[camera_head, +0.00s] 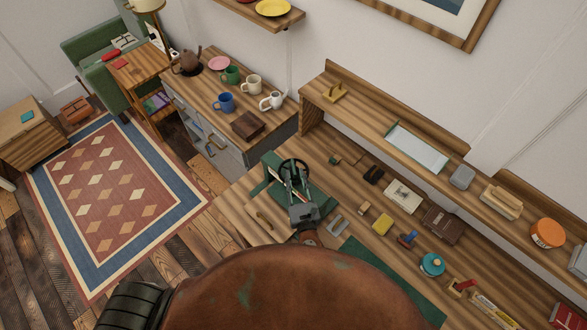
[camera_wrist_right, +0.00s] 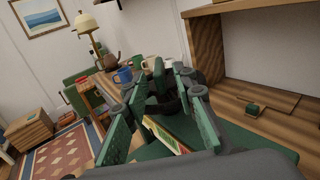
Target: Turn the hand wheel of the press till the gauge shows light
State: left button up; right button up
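The green press (camera_head: 275,166) stands on the workbench, with its dark round hand wheel (camera_head: 301,165) on top. My right gripper (camera_head: 290,182) reaches over the press from the front, its fingertips at the wheel. In the right wrist view its two green-padded fingers (camera_wrist_right: 160,102) stand apart, with a dark part of the hand wheel (camera_wrist_right: 165,108) between them; I cannot tell if they touch it. A pale gauge face with coloured bands (camera_wrist_right: 167,134) shows below the wheel, partly hidden by a finger; its reading is not legible. My left gripper is not in view.
Small items lie right of the press, among them a grey U-shaped piece (camera_head: 336,225), a yellow block (camera_head: 382,224) and a teal round tin (camera_head: 432,264). A raised shelf (camera_head: 370,118) runs behind. A side cabinet with mugs (camera_head: 224,102) stands to the left.

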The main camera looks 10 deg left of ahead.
jog(key=v, duration=0.8)
jog(key=shift+w, duration=0.1)
dwell(0.8)
